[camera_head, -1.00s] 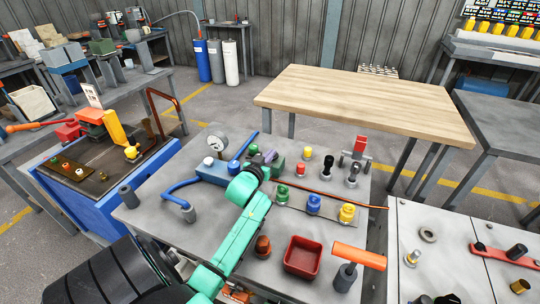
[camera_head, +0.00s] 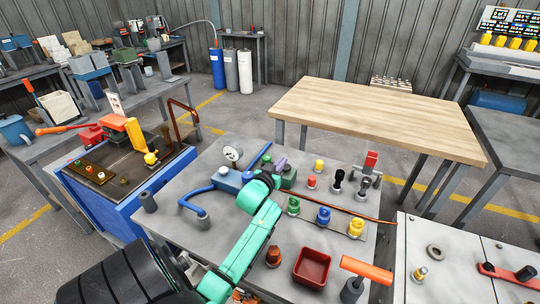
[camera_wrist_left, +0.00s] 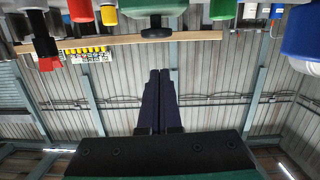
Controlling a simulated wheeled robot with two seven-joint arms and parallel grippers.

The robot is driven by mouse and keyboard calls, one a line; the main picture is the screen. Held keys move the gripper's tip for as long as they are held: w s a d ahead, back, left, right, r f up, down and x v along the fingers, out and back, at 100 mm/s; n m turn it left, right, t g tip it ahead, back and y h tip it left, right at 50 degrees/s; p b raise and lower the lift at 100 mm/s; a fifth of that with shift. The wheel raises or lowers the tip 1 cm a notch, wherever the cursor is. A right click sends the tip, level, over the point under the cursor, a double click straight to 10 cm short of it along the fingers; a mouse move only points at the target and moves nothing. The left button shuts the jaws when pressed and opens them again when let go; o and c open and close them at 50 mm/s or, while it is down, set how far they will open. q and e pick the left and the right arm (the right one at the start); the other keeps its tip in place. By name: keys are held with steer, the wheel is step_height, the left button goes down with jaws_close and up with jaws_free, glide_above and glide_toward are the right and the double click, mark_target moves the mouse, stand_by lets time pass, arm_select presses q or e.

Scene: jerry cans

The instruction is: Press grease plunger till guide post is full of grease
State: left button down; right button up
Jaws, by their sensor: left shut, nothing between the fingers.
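My left gripper (camera_head: 279,164) is mostly hidden behind its own teal arm, beside a green block (camera_head: 289,176) on the grey workbench. In the left wrist view, which is upside down, its two dark fingers (camera_wrist_left: 157,84) are shut together and empty. A black disc-shaped knob (camera_wrist_left: 156,33) on a short stem lies just beyond the fingertips, with a gap between them in the picture. It may be the grease plunger, but I cannot tell for sure. I cannot tell which part is the guide post, and no grease can be made out. My right gripper is out of view.
Near the gripper are a pressure gauge (camera_head: 232,154) and a blue hose (camera_head: 194,199). Coloured knobs (camera_head: 324,216), a red tray (camera_head: 312,267) and an orange T-handle (camera_head: 366,269) stand to the right. A bare wooden table (camera_head: 385,120) is behind.

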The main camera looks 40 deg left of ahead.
arm_select(q)
steer(key=v, duration=0.9)
steer(key=shift+f, duration=0.1)
